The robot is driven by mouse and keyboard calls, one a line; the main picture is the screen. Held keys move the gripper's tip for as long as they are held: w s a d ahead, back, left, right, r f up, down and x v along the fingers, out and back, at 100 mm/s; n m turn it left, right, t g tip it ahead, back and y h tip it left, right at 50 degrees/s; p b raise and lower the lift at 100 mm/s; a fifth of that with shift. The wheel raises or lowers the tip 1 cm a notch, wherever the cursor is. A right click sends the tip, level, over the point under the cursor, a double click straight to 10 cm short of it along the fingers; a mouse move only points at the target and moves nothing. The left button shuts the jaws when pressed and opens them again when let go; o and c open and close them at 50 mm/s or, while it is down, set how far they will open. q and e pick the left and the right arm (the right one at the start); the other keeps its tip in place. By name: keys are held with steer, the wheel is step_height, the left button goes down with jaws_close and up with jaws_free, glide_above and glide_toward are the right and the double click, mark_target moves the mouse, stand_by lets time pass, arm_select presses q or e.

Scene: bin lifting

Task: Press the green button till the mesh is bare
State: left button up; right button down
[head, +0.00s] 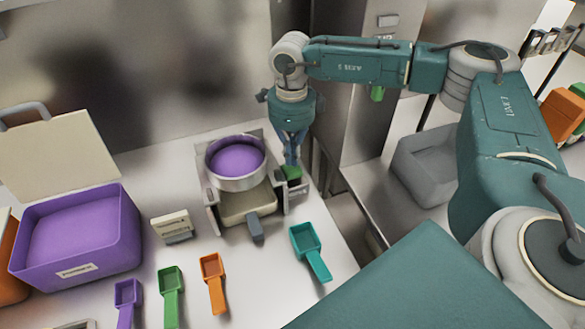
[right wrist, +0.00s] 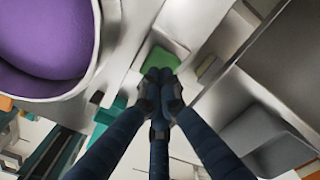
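The round sieve (head: 212,177) stands on a metal frame at the middle of the counter. Purple powder (head: 237,158) covers its mesh, and no bare mesh shows. The powder also shows in the right wrist view (right wrist: 45,35). The green button (head: 292,172) is at the right side of the frame. My right gripper (head: 291,160) points down at the button with its fingers together, empty. In the right wrist view its fingertips (right wrist: 161,80) overlap the near edge of the green button (right wrist: 158,60); I cannot tell whether they touch it. My left gripper is not in view.
A pale tray (head: 248,204) sits under the sieve. A purple bin (head: 82,235) with its lid up is at left. Purple, green, orange and teal scoops (head: 311,250) lie in front. A grey bin (head: 425,165) stands at right, beyond a gap.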

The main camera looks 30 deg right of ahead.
mark_target(292, 168)
steer(key=shift+f, duration=0.1)
steer(key=shift+f+b, duration=1.15)
steer(key=shift+f, duration=0.3)
steer(key=shift+r+p, duration=0.6)
steer(key=shift+r, duration=0.3)
steer(key=shift+f+b, duration=0.7)
steer(key=shift+f, duration=0.15)
steer(key=shift+r+p, duration=0.55)
steer(key=shift+r, duration=0.3)
